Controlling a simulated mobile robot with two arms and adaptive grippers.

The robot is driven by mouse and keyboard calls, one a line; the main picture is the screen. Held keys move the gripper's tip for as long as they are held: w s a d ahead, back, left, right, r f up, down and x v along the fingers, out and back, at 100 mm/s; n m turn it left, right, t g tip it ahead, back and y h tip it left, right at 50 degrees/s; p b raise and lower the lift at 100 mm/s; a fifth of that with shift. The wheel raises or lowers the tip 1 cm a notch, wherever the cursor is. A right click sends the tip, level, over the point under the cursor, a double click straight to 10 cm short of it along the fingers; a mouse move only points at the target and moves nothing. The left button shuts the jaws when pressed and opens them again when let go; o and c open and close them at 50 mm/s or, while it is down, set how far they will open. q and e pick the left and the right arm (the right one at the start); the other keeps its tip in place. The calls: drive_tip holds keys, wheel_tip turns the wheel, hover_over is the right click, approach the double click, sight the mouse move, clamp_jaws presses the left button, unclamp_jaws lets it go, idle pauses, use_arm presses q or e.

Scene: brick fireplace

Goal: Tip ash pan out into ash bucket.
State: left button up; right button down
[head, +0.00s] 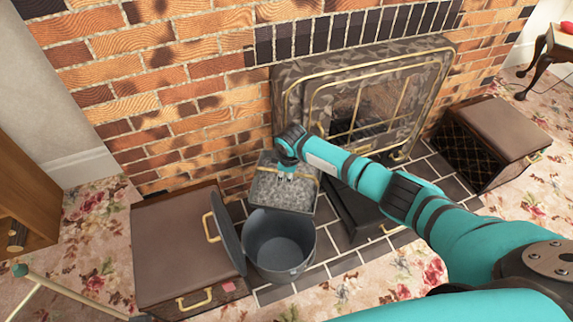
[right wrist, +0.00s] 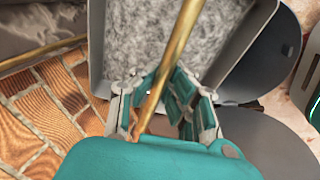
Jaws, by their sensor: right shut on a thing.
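The ash pan (head: 305,196) is a grey square tray full of pale grey ash, with a brass handle across it. My right gripper (head: 287,174) is shut on that handle, above the pan. In the right wrist view the brass handle (right wrist: 180,55) runs between the fingers (right wrist: 155,110), and the ash still fills the visible part of the pan (right wrist: 97,55). The ash bucket (head: 280,245) is a dark grey round pail standing open, just in front of the pan. The pan's near edge is by the bucket's back rim.
A dark round lid (head: 228,235) stands tilted at the bucket's left, beside a brown padded box (head: 175,240). A black box (head: 358,212) lies on the tiled hearth to the right. The fireplace (head: 360,95) is behind; another padded box (head: 495,135) stands at right.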

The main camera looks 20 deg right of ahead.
drive_tip(key=s+a+t+h+b, duration=0.1)
drive_tip(key=s+a+f+t, duration=0.1)
drive_tip(key=s+t, duration=0.1)
drive_tip(key=s+a+f+t+h+b, duration=0.1)
drive_tip(key=s, duration=0.1)
drive_tip(key=shift+s+a+f+t+h+b, duration=0.15)
drive_tip(key=shift+a+f+t+h+b, duration=0.05)
drive_tip(key=shift+f+t+h+b, duration=0.1)
use_arm(q)
drive_tip(key=w+d+r+t+h+b, duration=0.3)
drive_tip(key=w+d+r+t+b, duration=0.15)
drive_tip(key=w+r+t, duration=0.7)
wheel_tip(320, 180, up, 14)
drive_tip(key=w+d+m+t+h+b, duration=0.1)
drive_tip(key=w+d+t+h+b, duration=0.1)
drive_tip(key=t, duration=0.6)
drive_tip(key=shift+d+h+b, duration=0.35)
drive_tip(key=shift+h+b, duration=0.15)
drive_tip(key=shift+b, duration=0.3)
use_arm(e)
drive_tip(key=s+a+f+t+h, duration=0.1)
drive_tip(key=s+a+t+h, duration=0.2)
drive_tip(key=s+t, duration=0.3)
drive_tip(key=shift+s+a+f+n, duration=0.15)
drive_tip(key=shift+s+a+n, duration=0.25)
drive_tip(key=shift+s+a, duration=0.4)
